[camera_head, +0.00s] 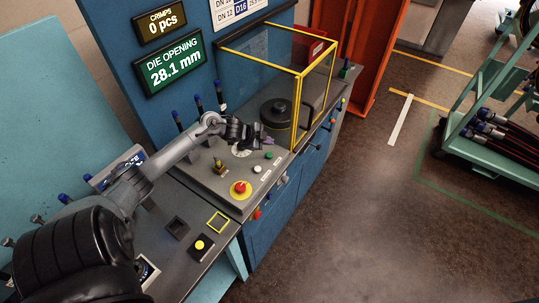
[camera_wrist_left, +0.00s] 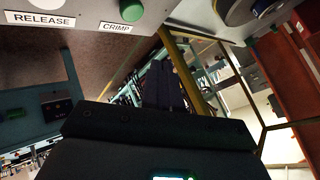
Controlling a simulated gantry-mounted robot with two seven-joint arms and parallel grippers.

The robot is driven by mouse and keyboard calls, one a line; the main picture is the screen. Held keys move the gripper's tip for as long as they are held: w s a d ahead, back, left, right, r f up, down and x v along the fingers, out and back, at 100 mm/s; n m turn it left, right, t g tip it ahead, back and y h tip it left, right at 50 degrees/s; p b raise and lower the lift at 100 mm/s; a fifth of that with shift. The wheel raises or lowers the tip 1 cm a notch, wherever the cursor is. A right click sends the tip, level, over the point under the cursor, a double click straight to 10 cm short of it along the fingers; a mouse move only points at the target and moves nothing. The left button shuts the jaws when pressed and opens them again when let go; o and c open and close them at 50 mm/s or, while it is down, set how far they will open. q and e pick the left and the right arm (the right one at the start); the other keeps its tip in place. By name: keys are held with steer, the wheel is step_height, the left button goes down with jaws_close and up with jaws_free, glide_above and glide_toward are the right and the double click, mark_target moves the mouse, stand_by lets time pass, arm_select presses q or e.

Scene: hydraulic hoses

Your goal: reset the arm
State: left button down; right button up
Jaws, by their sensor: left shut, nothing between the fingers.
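My left arm (camera_head: 160,170) reaches in from the lower left over the crimping machine's grey control panel (camera_head: 215,194). My left gripper (camera_head: 266,143) is above the panel's far side, near the yellow-framed guard. Its fingers also show in the left wrist view (camera_wrist_left: 163,88), together and with nothing between them. The green button (camera_head: 269,155) and white button (camera_head: 257,169) are just below the gripper in the head view. The green button (camera_wrist_left: 131,10) and the CRIMP label (camera_wrist_left: 115,27) also show at the top of the wrist view. My right gripper is not in view.
The yellow-framed guard (camera_head: 299,100) encloses a dark round die head (camera_head: 276,113). A red emergency button (camera_head: 240,188) stands on the panel. Signs read 0 pcs (camera_head: 161,22) and 28.1 mm (camera_head: 173,64). A hose cart (camera_head: 465,132) stands right. The floor between is clear.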

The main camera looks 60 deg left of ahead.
arm_select(q)
steer(key=s+d+f+g, duration=0.1)
steer(key=d+f, duration=0.2)
steer(key=d, duration=0.2)
steer(key=s+d+f, duration=0.2)
steer(key=d+f, duration=0.1)
steer(key=d, duration=0.3)
steer(key=s+d+n+g+y, duration=0.1)
steer(key=s+d+n, duration=0.1)
steer(key=s+d, duration=0.6)
steer(key=s+d+n+g, duration=0.15)
steer(key=s+d, duration=0.25)
steer(key=d, duration=0.8)
steer(key=s+d+r+n+g+h, duration=0.1)
steer(key=s+d+r+n+g, duration=0.15)
steer(key=s+d+r, duration=0.4)
step_height(320, 180, up, 16)
steer(key=s+n+p, duration=0.1)
steer(key=p, duration=1.5)
steer(key=shift+s+d, duration=0.3)
steer(key=shift+r, duration=0.1)
